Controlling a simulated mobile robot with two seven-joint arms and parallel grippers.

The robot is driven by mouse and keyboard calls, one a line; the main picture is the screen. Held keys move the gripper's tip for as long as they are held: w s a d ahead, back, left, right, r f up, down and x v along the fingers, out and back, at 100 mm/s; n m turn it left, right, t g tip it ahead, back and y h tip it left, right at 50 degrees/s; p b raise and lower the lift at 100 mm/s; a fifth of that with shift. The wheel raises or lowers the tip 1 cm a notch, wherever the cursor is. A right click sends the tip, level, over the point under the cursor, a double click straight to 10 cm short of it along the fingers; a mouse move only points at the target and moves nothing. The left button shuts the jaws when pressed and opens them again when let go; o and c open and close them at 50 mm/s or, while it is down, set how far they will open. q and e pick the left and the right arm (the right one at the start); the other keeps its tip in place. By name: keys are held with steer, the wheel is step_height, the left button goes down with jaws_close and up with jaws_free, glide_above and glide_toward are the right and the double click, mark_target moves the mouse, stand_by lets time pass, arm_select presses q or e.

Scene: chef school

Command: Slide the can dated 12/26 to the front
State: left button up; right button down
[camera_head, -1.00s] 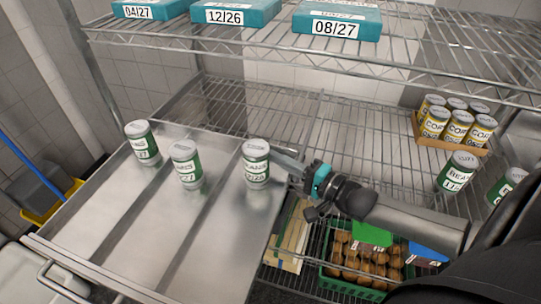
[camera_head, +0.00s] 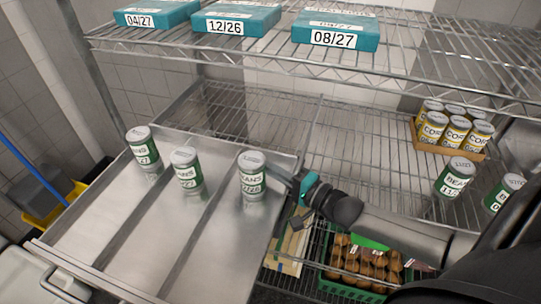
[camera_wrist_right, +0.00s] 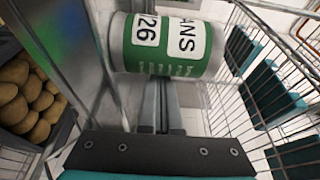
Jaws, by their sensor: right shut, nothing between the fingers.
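The can of beans dated 12/26 (camera_head: 252,177) stands upright at the right lane of the metal tray (camera_head: 130,235), green and white with a grey lid. In the right wrist view the can (camera_wrist_right: 168,45) shows "ANS" and "26" close ahead of the fingers. My right gripper (camera_head: 278,172) is shut and empty, its tips beside the can's right side; it also shows in the right wrist view (camera_wrist_right: 163,90). Whether the tips touch the can is hard to tell. Two similar cans, one in the middle lane (camera_head: 186,171) and one in the left lane (camera_head: 143,147), stand upright. My left gripper is not in view.
Blue boxes dated 04/27 (camera_head: 157,14), 12/26 (camera_head: 236,20) and 08/27 (camera_head: 336,31) sit on the upper wire shelf. Yellow corn cans (camera_head: 456,130) in a carton and more bean cans (camera_head: 455,178) stand to the right. A green crate (camera_head: 348,285) sits below.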

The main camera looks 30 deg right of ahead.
steer(key=s+a+p, duration=0.3)
steer(key=s+a, duration=0.1)
steer(key=a, duration=0.1)
steer(key=s+a+p, duration=0.2)
steer(key=s+a, duration=0.1)
steer(key=shift+r+p, duration=0.25)
steer(key=shift+p, duration=0.05)
steer(key=s+a, duration=0.2)
steer(key=a, duration=0.1)
steer(key=s+a+p, duration=0.1)
steer(key=s+a, duration=0.2)
steer(key=s+a+p, duration=0.1)
steer(key=s+a, duration=0.1)
steer(key=shift+s+a+f, duration=0.15)
steer(key=shift+a, duration=0.35)
steer(key=shift+s, duration=0.15)
